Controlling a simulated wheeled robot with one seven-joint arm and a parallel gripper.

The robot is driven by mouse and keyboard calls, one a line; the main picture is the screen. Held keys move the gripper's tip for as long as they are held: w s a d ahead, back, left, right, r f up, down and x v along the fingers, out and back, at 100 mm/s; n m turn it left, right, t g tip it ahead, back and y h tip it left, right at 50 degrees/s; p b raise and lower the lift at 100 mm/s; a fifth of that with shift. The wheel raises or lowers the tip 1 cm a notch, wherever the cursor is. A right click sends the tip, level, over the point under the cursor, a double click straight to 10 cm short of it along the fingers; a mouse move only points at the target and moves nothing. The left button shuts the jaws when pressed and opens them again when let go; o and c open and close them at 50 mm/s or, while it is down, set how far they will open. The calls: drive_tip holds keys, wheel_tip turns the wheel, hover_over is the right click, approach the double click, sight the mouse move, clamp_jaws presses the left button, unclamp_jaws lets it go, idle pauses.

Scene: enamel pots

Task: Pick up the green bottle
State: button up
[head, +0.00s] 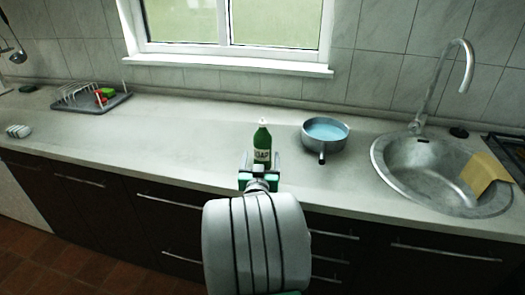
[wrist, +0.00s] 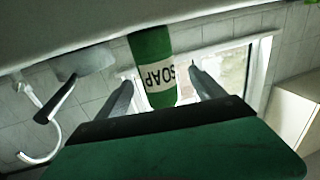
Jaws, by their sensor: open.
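The green bottle (head: 262,141) with a white cap and a white "SOAP" label stands upright on the counter, left of the pot. My gripper (head: 261,160) is open in front of it, and its fingers show on either side of the bottle's lower part in the head view. In the wrist view, which is upside down, the bottle (wrist: 151,48) appears in the gap between the two open fingers (wrist: 160,80). I see space on both sides of it there. Whether the bottle is fully between the fingers or just beyond them is hard to tell.
A grey pot (head: 325,134) with blue inside stands right of the bottle, its handle toward the front. Further right are a sink (head: 405,160), a faucet (head: 440,85) and a yellow cloth (head: 485,172). A dish rack (head: 90,98) stands far left. The counter (head: 180,145) left of the bottle is clear.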

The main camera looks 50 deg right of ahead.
sight(262, 155)
drive_tip(key=x, duration=0.4)
drive_tip(key=shift+d+f, duration=0.1)
drive_tip(key=shift+d, duration=0.3)
clamp_jaws()
idle(0.4)
